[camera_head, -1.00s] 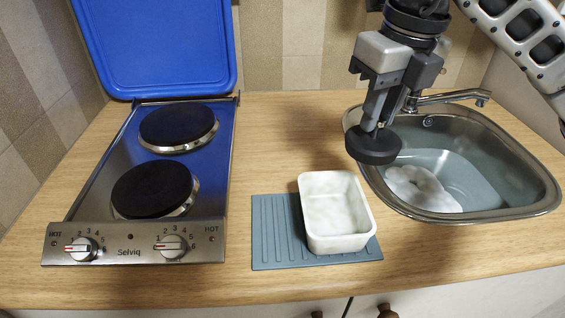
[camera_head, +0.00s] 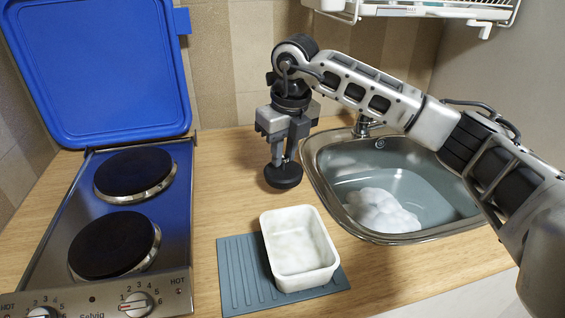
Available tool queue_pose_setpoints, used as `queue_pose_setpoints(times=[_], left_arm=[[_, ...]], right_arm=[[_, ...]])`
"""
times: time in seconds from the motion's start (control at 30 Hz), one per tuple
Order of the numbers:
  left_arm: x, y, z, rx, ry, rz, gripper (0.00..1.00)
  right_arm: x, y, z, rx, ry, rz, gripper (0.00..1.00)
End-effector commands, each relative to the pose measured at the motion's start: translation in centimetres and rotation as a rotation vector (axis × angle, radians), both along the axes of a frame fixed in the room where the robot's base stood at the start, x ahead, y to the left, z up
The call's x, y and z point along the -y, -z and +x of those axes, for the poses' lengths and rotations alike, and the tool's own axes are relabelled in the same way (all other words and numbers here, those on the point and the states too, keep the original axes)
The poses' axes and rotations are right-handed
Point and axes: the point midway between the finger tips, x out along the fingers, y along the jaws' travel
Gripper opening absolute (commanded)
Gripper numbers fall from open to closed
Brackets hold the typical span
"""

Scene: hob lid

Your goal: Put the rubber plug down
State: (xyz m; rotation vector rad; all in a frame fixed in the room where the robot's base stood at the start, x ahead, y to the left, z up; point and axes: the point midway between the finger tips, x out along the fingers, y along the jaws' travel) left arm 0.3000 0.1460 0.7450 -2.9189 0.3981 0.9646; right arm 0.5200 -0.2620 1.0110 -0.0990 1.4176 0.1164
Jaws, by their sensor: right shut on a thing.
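The rubber plug (camera_head: 283,176) is a round black disc in the head view, on or just above the wooden counter, left of the sink and behind the white dish. I cannot tell whether it touches the wood. My right gripper (camera_head: 282,157) points down and is shut on the upper part of the plug. My left gripper is not in view.
The steel sink (camera_head: 310,160) at the right holds water and white foam (camera_head: 382,210). A white dish (camera_head: 299,246) stands on a grey ribbed mat (camera_head: 236,275). The hob (camera_head: 171,215) is at the left, its blue lid (camera_head: 100,70) raised. A rack (camera_head: 430,12) hangs at upper right. Bare counter (camera_head: 225,190) lies between hob and plug.

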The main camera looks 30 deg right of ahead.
Motion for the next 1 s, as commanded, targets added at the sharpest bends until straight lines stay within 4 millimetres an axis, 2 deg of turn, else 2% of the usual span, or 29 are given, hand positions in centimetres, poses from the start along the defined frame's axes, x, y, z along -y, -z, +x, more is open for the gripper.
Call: queue_pose_setpoints(times=[0.1, 0.3, 0.7, 0.73, 0.8, 1.0], left_arm=[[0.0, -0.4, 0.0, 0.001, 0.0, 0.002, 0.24], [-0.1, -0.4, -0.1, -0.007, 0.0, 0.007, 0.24], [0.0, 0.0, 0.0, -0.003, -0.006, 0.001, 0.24], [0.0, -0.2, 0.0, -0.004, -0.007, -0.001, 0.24], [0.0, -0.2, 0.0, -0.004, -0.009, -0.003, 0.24], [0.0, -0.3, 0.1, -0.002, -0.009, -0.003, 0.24]], right_arm=[[0.1, 1.4, 0.7, -0.005, 0.0, -0.002, 0.0], [0.1, 3.7, 0.6, -0.003, 0.0, -0.001, 0.0], [0.0, 4.4, 0.6, -0.001, 0.001, -0.001, 0.0], [0.1, 4.2, 0.6, -0.001, 0.001, -0.001, 0.29], [0.1, 4.2, 0.6, -0.001, 0.001, -0.001, 0.42], [0.1, 4.2, 0.6, -0.001, 0.001, -0.001, 0.42]])
